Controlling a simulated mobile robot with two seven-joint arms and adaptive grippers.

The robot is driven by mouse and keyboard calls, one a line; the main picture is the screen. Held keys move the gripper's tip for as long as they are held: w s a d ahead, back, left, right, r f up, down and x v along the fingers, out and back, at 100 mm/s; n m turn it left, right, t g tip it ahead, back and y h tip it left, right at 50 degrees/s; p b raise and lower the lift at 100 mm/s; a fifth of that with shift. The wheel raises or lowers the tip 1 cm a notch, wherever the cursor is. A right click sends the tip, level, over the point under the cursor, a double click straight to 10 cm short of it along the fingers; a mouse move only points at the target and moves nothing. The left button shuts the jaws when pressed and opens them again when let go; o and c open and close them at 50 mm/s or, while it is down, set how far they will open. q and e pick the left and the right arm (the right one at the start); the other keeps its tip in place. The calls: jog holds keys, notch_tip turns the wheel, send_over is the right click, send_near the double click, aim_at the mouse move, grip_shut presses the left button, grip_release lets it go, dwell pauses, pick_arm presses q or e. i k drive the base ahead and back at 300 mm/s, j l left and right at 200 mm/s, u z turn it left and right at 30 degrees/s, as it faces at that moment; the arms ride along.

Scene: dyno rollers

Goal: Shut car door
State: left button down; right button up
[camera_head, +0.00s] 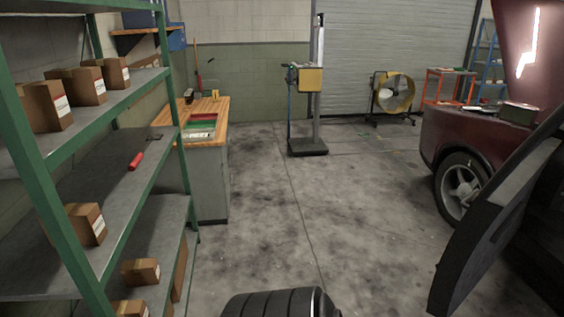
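The dark red car (440,135) stands at the right edge, its front wheel (460,188) showing. The car door (485,235) is the dark panel at the lower right. The door's handle and hinges cannot be made out. Neither of my grippers is in view.
Green metal shelving (115,90) with cardboard boxes stands along the left, beside a wooden-topped workbench (208,103). A yellow fan (393,93) and a post stand (308,147) are at the back. The middle floor is clear. A black ribbed round shape shows at the bottom edge.

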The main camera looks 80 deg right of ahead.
aim_at(488, 227)
jog(key=z, duration=4.35)
jog(key=i+j+z, duration=0.9)
jog(key=j+z, duration=0.15)
jog(key=j, duration=0.25)
